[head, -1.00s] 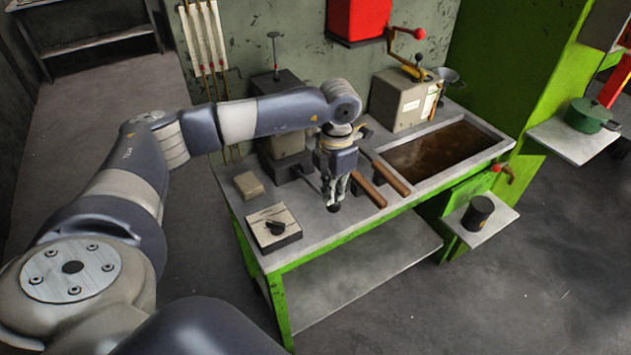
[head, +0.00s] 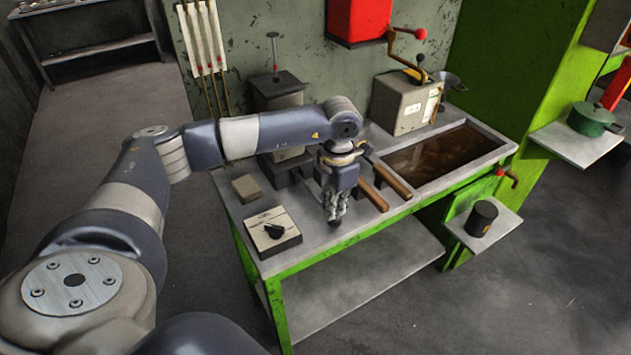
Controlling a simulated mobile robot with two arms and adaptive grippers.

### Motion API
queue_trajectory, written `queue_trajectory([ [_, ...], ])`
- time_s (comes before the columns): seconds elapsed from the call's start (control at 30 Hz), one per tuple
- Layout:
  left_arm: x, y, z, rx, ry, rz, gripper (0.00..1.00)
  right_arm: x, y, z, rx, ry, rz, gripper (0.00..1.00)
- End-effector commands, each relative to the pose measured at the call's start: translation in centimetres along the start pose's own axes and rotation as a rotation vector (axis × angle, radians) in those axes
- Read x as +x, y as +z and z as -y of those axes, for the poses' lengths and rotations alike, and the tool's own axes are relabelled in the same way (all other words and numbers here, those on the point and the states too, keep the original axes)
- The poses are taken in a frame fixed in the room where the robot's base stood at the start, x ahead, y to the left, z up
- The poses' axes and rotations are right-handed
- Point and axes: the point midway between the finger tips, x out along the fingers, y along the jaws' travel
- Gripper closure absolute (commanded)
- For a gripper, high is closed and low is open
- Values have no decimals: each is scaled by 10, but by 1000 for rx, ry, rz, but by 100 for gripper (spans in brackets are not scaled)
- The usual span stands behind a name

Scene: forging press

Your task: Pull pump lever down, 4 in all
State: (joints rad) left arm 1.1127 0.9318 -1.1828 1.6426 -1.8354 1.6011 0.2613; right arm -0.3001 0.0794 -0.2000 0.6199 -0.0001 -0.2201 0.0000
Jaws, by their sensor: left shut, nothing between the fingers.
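My left gripper (head: 335,212) points down over the front of the green-framed workbench (head: 330,228). Its fingers are together and nothing shows between them. Behind it stands a grey press-like machine (head: 277,92) with a thin T-handled rod on top and a dark base. A dark part (head: 305,165) reaches from this base towards my gripper; its far end is hidden behind the gripper and wrist. I cannot tell for sure which part is the pump lever, or whether my fingers touch it. My right gripper is out of view.
A dial box (head: 272,232) and a tan block (head: 247,188) lie left of the gripper. Two wooden handles (head: 373,194) lie close on its right. A brown-filled trough (head: 440,157) and a crank box (head: 402,104) are further right.

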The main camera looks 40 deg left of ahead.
Motion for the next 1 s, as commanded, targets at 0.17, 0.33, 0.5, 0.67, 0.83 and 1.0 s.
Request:
queue_trajectory([
  [0.17, -8, 0, -2, -2, 2, 0, 100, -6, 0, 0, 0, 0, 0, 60],
  [0.33, -28, 0, -6, -2, 2, 0, 100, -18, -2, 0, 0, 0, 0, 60],
  [0.5, -48, 0, -10, -2, 2, 1, 100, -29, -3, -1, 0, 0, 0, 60],
  [0.67, -67, 0, -13, -2, 1, 0, 100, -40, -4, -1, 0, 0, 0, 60],
  [0.83, -87, 0, -16, -1, 0, 0, 100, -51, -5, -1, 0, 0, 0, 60],
  [1.0, -106, 0, -20, -1, 1, 1, 100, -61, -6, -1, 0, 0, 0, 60],
])
